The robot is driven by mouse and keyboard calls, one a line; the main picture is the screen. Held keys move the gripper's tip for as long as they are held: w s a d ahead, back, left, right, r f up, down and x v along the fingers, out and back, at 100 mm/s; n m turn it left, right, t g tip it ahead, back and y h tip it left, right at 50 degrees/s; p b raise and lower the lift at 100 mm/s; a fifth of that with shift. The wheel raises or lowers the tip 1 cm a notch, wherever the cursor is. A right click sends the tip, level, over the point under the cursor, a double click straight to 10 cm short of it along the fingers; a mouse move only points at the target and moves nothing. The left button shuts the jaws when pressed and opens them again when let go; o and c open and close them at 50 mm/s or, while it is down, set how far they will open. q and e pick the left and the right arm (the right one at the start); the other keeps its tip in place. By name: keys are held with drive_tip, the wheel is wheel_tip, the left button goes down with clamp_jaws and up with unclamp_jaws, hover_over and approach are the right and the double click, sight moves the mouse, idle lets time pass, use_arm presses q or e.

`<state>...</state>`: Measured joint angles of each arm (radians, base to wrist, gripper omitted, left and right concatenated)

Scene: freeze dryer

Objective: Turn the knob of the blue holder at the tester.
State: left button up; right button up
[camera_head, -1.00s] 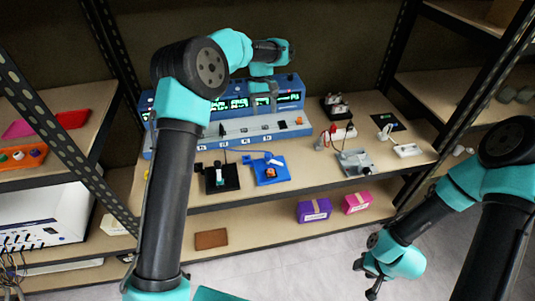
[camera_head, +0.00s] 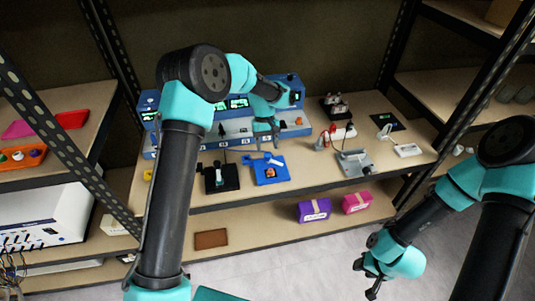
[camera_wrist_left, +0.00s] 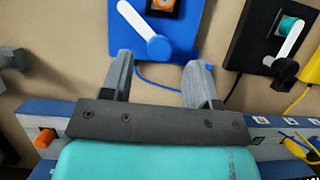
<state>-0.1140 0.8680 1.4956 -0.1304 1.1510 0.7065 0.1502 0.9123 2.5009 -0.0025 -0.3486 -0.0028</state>
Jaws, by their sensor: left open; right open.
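The blue holder (camera_head: 271,178) lies on the shelf in front of the blue tester (camera_head: 292,83), whose displays glow green. In the left wrist view the blue holder (camera_wrist_left: 187,40) shows at the top, with a white lever ending in a round blue knob (camera_wrist_left: 158,47). An orange-marked dark square sits beside the lever. My left gripper (camera_head: 266,145) points down just behind the holder, near the tester's front. In its wrist view the open, empty fingers (camera_wrist_left: 160,70) lie on either side of the knob in the picture; no contact shows. My right gripper (camera_head: 367,278) is open and empty, low at the right.
A black holder (camera_head: 232,183) stands left of the blue one, with a cable running near it. Grey (camera_head: 356,166) and white devices are further right. Purple (camera_head: 313,210) and pink boxes (camera_head: 357,202) are on the lower shelf. Metal shelf posts frame the sides.

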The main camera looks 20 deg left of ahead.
sight(267, 155)
use_arm(q)
drive_tip(key=shift+x, duration=2)
drive_tip(key=shift+c, duration=0.3)
drive_tip(key=c, duration=0.9)
drive_tip(key=shift+o, duration=0.2)
drive_tip(key=shift+m, duration=0.4)
drive_tip(key=m+y, duration=0.2)
drive_tip(key=m, duration=0.2)
drive_tip(key=m+y, duration=0.1)
drive_tip(key=m, duration=0.4)
drive_tip(key=shift+y, duration=0.4)
